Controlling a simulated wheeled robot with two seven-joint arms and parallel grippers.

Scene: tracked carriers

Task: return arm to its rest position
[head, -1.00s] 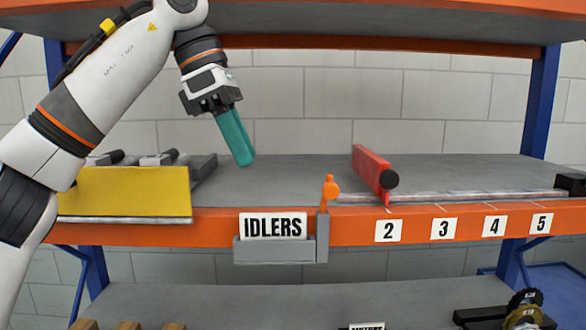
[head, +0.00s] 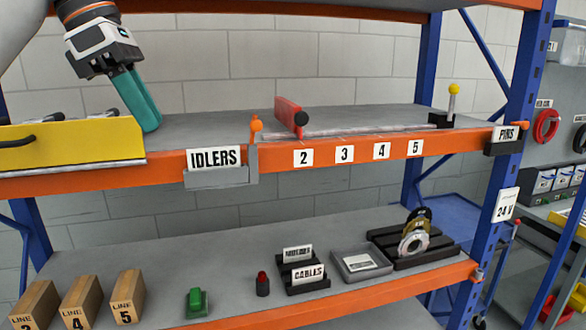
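My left arm comes in from the top left. My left gripper (head: 148,118) hangs with its teal fingers pointing down and to the right, in front of the upper shelf (head: 215,122). The fingers overlap from this side, so I cannot tell whether they are open or shut. No object shows at the fingertips. A yellow drawer front or bin (head: 75,145) lies just below and left of the fingers. My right gripper is not in view.
A red bar (head: 288,112) with a black knob stands on the upper shelf by the rail. An IDLERS holder (head: 214,160) hangs on the orange beam. A blue upright (head: 521,90) bounds the rack at right. The lower shelf holds wooden blocks (head: 80,302) and a grey tray (head: 360,263).

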